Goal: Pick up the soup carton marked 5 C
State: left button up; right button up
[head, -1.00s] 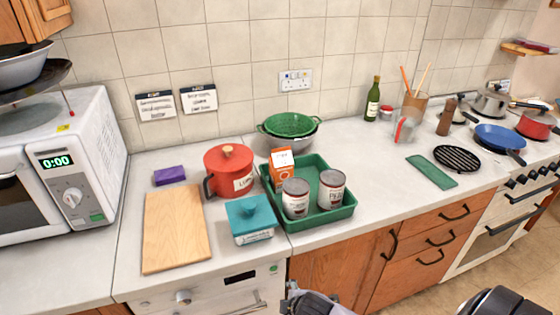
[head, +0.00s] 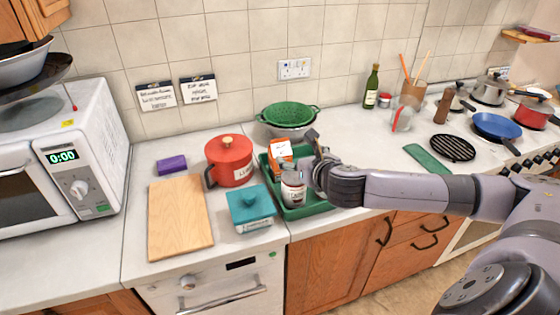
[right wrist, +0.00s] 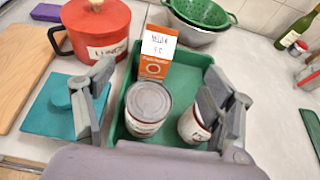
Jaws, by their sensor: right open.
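The orange soup carton (head: 280,152) stands upright at the back left of the green tray (head: 302,212). In the right wrist view the carton (right wrist: 153,66) has a white label with small writing, hard to read but seeming to include a 5. My right gripper (head: 308,158) is over the tray, just right of the carton in the head view. In the right wrist view the gripper (right wrist: 158,80) is open and empty, with the carton and a can (right wrist: 148,104) showing between its fingers. My left gripper is out of view.
A second can (right wrist: 192,126) is partly hidden behind the right finger. A red pot (head: 230,163) and a teal lidded box (head: 249,208) stand left of the tray. A green colander (head: 290,113) in a metal bowl sits behind it.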

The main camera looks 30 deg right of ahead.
jog(key=p, duration=0.3)
send_near(280, 143)
jog(key=x, duration=0.5)
jog(key=shift+w+f, duration=0.1)
jog(key=shift+w+d+f, duration=0.1)
jog(key=shift+w+f, duration=0.05)
jog(key=shift+w, duration=0.3)
jog(key=p+x, duration=0.1)
jog(key=x, duration=0.2)
jog(key=shift+w+d+f, duration=0.15)
jog(key=shift+w+f, duration=0.2)
jog(key=shift+w, duration=0.15)
grip_shut()
jog(key=shift+r, duration=0.1)
